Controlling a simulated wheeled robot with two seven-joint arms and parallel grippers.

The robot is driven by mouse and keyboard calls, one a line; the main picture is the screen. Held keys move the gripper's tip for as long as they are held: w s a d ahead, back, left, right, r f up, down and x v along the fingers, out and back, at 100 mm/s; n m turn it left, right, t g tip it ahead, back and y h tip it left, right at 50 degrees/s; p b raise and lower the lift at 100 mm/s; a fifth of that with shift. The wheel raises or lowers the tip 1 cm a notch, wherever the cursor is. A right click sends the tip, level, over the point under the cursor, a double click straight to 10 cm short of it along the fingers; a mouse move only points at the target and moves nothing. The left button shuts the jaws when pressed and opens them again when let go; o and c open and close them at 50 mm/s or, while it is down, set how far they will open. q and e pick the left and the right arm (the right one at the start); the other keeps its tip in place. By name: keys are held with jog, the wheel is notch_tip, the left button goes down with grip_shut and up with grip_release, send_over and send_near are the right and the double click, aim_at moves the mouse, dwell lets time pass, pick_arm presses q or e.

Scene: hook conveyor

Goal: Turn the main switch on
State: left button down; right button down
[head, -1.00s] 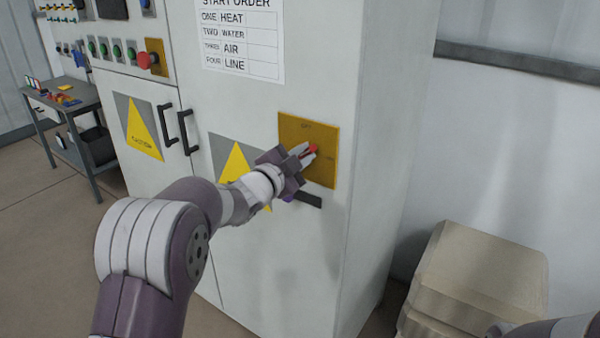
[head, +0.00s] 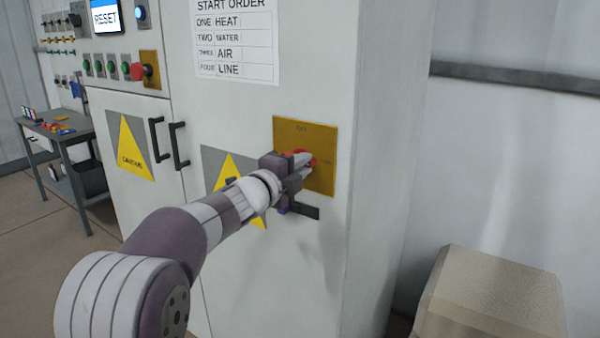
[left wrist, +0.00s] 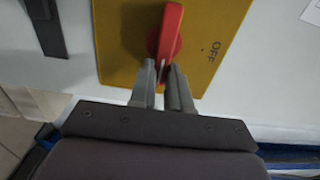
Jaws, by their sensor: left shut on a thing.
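The main switch is a red rotary handle (head: 312,163) on a yellow plate (head: 320,180) on the white cabinet front. The plate's top mark reads OFF, plain in the left wrist view. The handle (left wrist: 170,28) lies crosswise to the direction of that mark, sideways on the plate. My left gripper (head: 302,159) is at the plate, its fingers shut on the handle's end. In the left wrist view the fingertips (left wrist: 163,70) close around the handle's near end, which they partly hide. My right gripper is out of view.
A lit screen (head: 105,17) reads RESET above green buttons and a red knob (head: 137,71). Black door handles (head: 180,146) and a dark bar (head: 302,212) stick out of the cabinet. A beige block (head: 490,290) stands at the lower right.

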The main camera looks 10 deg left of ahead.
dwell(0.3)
pick_arm(q)
jog(key=c, duration=1.1)
grip_release()
jog(key=b+v, duration=0.1)
jog(key=v, duration=1.1)
jog(key=shift+s+a, duration=0.1)
jog(key=shift+s, duration=0.2)
